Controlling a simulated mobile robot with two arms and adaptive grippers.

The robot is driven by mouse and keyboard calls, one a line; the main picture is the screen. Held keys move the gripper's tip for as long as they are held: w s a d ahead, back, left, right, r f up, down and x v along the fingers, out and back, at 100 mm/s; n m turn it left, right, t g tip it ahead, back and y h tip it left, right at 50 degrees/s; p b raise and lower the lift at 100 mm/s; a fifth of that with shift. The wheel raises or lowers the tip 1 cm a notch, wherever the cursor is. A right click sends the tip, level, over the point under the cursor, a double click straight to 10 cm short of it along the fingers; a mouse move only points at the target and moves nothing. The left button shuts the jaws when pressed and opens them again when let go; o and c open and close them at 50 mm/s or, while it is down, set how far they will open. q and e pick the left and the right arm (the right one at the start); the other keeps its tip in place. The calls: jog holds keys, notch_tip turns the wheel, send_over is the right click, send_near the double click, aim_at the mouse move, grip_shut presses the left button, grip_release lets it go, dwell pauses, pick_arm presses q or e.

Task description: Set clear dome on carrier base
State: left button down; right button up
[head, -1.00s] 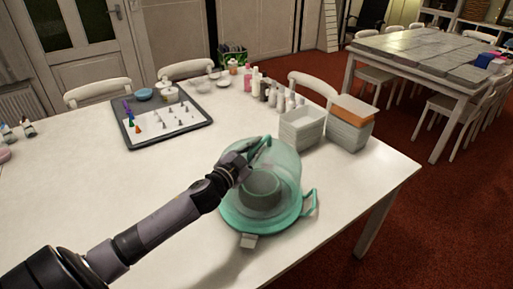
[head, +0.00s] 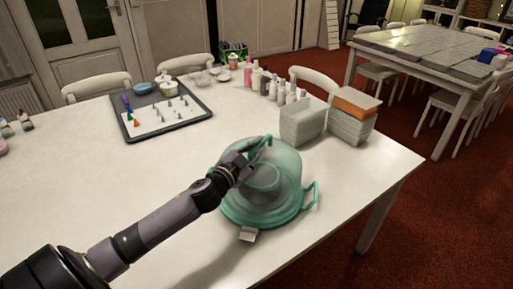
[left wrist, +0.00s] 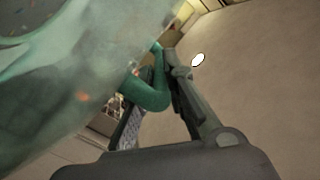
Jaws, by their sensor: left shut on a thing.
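The clear, teal-tinted dome (head: 284,165) is upright over the teal carrier base (head: 233,211) near the table's front edge. A pale round shape shows blurred through the dome. I cannot tell whether the dome's rim touches the base. My left gripper (head: 244,160) is at the dome's upper left, shut on its green handle. In the left wrist view, the dome (left wrist: 65,85) fills the upper left, and the curved green handle (left wrist: 148,92) is at the gripper's fingers (left wrist: 168,90). The base has a side handle (head: 312,194) at its right. My right gripper is out of view.
A dark tray (head: 190,128) with piping tips lies at the back left.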

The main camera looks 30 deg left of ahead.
pick_arm(q)
jog(key=shift+r+p, duration=0.1)
jog(key=shift+p, duration=0.2)
dwell(0.6)
jog(key=shift+f+b, duration=0.45)
jog(key=shift+f, duration=0.2)
jog(key=c, duration=1.9)
grip_release()
jog(key=shift+r, duration=0.1)
jog(key=shift+s+p, duration=0.9)
jog(key=shift+s, duration=4.7)
